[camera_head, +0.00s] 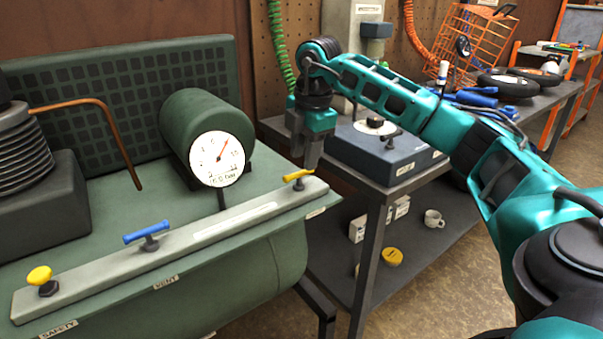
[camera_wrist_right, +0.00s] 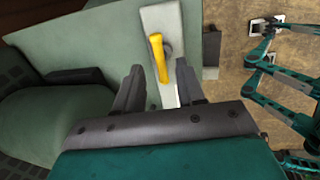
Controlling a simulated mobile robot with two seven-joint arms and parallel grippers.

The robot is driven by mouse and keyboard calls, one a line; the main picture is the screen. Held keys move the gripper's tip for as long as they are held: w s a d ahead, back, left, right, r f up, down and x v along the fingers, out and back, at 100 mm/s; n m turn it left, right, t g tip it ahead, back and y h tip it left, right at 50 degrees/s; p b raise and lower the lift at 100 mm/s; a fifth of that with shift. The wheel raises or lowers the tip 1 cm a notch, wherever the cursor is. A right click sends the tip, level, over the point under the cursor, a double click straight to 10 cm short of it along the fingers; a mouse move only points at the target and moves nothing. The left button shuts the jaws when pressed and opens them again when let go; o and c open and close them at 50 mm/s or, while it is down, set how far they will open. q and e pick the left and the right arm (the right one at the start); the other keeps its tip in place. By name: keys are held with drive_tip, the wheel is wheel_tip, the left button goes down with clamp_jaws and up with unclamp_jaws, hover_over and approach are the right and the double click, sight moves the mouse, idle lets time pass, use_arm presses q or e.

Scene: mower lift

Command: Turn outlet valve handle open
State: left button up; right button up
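The yellow valve handle (camera_head: 298,175) sits at the right end of the grey manifold bar (camera_head: 230,222) on the green tank; its label is too small to read. My right gripper (camera_head: 311,158) points down just above and beside this handle. In the right wrist view the yellow handle (camera_wrist_right: 157,57) lies between and beyond the open fingers (camera_wrist_right: 158,85), with a gap on both sides; no contact is clear. My left gripper is absent from the head view. Teal links at the right of the wrist view look like my other arm, with its gripper too small to read.
A blue handle (camera_head: 147,233), labelled VENT, and a yellow knob (camera_head: 40,277), labelled SAFETY, sit farther left on the bar. A round gauge (camera_head: 217,159) stands behind it. A grey-blue box (camera_head: 385,155) on a cart is close to the right of my gripper.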

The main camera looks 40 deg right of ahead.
sight(301, 172)
drive_tip(key=shift+w+f+b, duration=0.2)
drive_tip(key=shift+w+f, duration=0.05)
drive_tip(key=shift+f, duration=0.85)
drive_tip(key=shift+w+f+b, duration=0.15)
drive_tip(key=shift+w+f, duration=0.05)
drive_tip(key=shift+f, duration=0.9)
clamp_jaws()
